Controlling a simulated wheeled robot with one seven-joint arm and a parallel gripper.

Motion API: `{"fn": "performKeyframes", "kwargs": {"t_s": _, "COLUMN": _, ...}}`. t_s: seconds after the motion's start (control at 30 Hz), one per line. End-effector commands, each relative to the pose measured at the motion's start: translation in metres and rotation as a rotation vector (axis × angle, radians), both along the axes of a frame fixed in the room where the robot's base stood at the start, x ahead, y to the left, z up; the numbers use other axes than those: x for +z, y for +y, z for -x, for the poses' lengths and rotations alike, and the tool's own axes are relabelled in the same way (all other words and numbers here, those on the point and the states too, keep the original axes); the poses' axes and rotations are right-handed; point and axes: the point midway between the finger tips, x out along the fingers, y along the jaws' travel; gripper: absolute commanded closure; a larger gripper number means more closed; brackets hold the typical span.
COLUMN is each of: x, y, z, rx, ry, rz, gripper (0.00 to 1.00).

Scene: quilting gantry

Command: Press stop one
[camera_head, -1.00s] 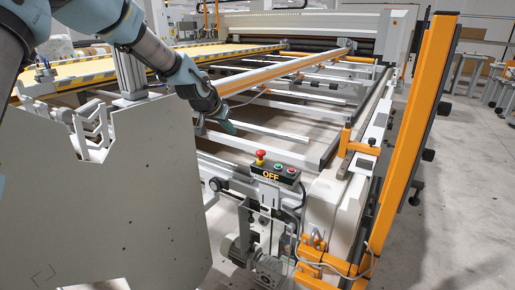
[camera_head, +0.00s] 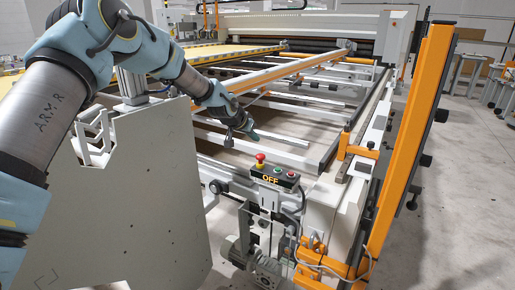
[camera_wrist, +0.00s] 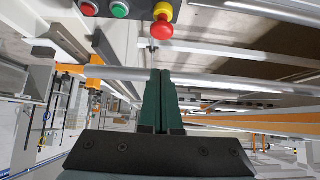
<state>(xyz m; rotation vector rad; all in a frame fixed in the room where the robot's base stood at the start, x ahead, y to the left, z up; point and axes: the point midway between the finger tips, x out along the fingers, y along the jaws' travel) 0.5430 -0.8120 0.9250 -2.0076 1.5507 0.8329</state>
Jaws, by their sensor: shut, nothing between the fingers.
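The red stop button (camera_head: 260,157) on its yellow base stands at the left end of a small dark control box (camera_head: 273,175) marked OFF. The box also has a green and a red button to its right. In the wrist view the red mushroom button (camera_wrist: 162,30) is at the top, just beyond the fingertips. My gripper (camera_head: 250,136) is above and slightly left of the stop button in the head view, apart from it. In the wrist view my gripper (camera_wrist: 160,75) has its two dark green fingers together, with nothing between them.
A green button (camera_wrist: 120,10) and a red button (camera_wrist: 88,8) sit beside the stop button. The orange upright post (camera_head: 425,120) stands at the right. A large grey plate (camera_head: 150,195) is at the left front. Open floor (camera_head: 450,220) lies at the right.

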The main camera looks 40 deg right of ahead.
Motion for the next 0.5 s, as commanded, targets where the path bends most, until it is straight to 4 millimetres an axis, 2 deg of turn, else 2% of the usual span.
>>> {"fn": "performKeyframes", "kwargs": {"t_s": 0.2, "x": -0.026, "y": -0.025, "z": -0.007, "rx": 0.000, "ry": 0.000, "rz": -0.001, "gripper": 1.00}}
{"fn": "performKeyframes", "kwargs": {"t_s": 0.5, "x": -0.061, "y": -0.025, "z": -0.007, "rx": 0.000, "ry": 0.000, "rz": -0.001, "gripper": 1.00}}
